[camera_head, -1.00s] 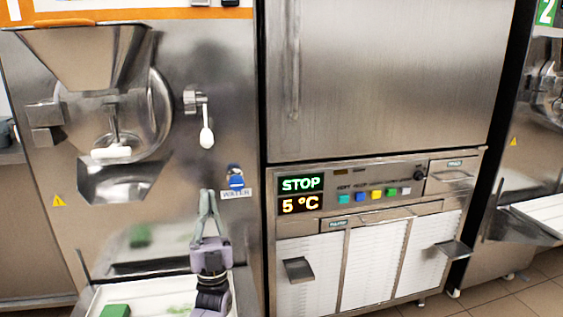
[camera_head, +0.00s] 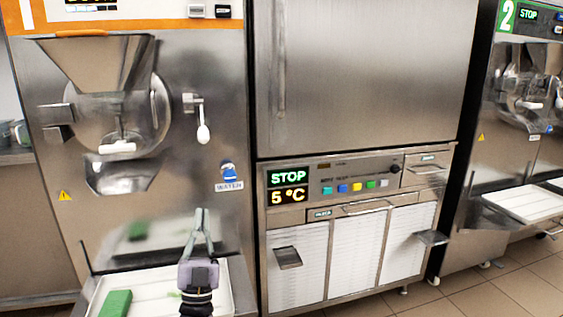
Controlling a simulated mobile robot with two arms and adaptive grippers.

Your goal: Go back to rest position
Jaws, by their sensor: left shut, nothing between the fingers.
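My left gripper (camera_head: 200,212) is in the lower middle-left of the head view, pointing up and away. Its fingers are shut with nothing between them. It is over the white tray (camera_head: 232,300) at the foot of the first batch freezer (camera_head: 205,70). It appears apart from the freezer's steel front and below the blue water knob (camera_head: 228,170). My right gripper is not in view.
A green block (camera_head: 116,303) lies on the tray. The middle cabinet has a control panel (camera_head: 345,187) showing STOP and 5 °C, with handles (camera_head: 432,238) jutting out below. A second freezer (camera_head: 520,110) with its own tray (camera_head: 527,203) stands at right. Tiled floor (camera_head: 500,285) is free at lower right.

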